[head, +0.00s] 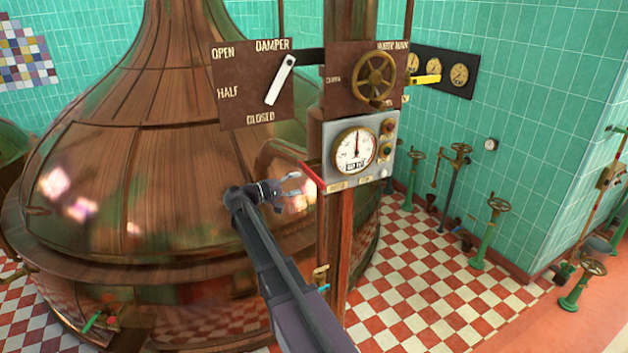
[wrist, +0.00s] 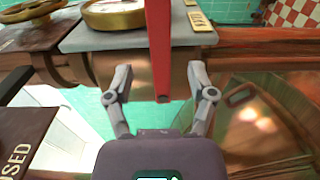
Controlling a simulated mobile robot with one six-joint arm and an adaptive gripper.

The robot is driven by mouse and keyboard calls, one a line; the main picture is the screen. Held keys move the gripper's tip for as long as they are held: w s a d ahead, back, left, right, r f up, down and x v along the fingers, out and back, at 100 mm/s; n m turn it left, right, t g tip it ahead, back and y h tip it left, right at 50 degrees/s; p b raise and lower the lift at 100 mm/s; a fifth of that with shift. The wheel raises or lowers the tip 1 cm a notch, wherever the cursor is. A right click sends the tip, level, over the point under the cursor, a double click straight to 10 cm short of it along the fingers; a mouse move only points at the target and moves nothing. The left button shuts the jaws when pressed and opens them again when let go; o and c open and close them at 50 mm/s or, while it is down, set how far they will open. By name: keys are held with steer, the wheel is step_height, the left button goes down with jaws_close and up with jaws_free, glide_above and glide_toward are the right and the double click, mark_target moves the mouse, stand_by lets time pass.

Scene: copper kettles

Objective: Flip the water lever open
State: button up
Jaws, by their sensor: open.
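A red lever (head: 313,177) sticks out at the lower left of the grey gauge box (head: 384,160). It also shows in the wrist view (wrist: 160,45), running down between my fingers. No water label is readable on it. My gripper (head: 294,183) is open at the lever's left in the head view. In the wrist view my gripper (wrist: 159,70) has a finger on each side of the lever, with gaps on both sides and nothing held. Depth between fingers and lever is hard to tell. A yellow lever (head: 426,79) sits right of the handwheel panel.
A damper plate (head: 232,90) with a white lever (head: 280,78) hangs above my gripper. A brass handwheel (head: 374,76) is above the gauge box. The large copper kettle (head: 110,170) stands close behind my arm. A red post (head: 336,240) stands below the box.

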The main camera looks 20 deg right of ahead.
mark_target(314, 180)
steer(key=shift+w+d, duration=0.1)
steer(key=shift+d, duration=3.4)
jaws_close()
steer(key=shift+a, duration=0.2)
steer(key=shift+d, duration=0.2)
